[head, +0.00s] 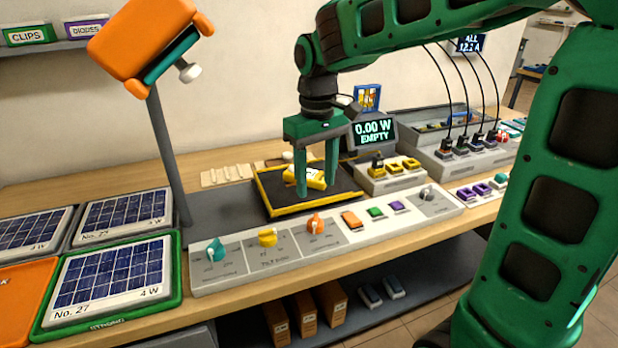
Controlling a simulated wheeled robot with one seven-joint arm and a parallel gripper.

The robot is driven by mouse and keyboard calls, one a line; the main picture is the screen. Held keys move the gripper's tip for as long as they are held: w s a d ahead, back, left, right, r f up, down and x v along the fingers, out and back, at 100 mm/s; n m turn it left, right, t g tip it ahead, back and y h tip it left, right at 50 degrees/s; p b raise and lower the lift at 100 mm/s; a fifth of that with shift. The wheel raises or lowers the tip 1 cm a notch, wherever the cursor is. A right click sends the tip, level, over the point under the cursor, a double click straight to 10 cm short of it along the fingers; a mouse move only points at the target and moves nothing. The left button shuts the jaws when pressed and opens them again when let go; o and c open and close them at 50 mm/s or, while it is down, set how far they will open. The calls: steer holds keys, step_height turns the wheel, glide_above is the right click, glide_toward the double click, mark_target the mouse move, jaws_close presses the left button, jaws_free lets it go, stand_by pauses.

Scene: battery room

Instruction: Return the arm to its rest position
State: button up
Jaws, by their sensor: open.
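My gripper (317,190) is green and points down above the yellow-edged black tray (268,199) on the workbench. Its two fingers are apart. A yellow piece (311,180) shows between and behind the fingers, at the tray; I cannot tell whether the fingers touch it. My green arm reaches in from the right and bends down over the middle of the bench.
A control strip (285,263) with knobs and buttons runs along the front edge. Solar panels (110,275) lie at left. An orange lamp head (150,45) stands on a post. A display (374,131) reads 0.00 W EMPTY. Cabled connectors (461,148) are at right.

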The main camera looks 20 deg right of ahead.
steer(key=s+d+f+m, duration=0.3)
steer(key=s+d, duration=0.5)
steer(key=s, duration=0.4)
steer(key=s+d+f+m, duration=0.3)
steer(key=s+d+m, duration=0.3)
steer(key=s+d, duration=0.3)
steer(key=s, duration=0.3)
steer(key=shift+s+f, duration=0.15)
steer(key=shift+s, duration=0.1)
steer(key=shift+d, duration=0.1)
steer(key=shift+w+f, duration=0.25)
steer(key=shift+w, duration=0.4)
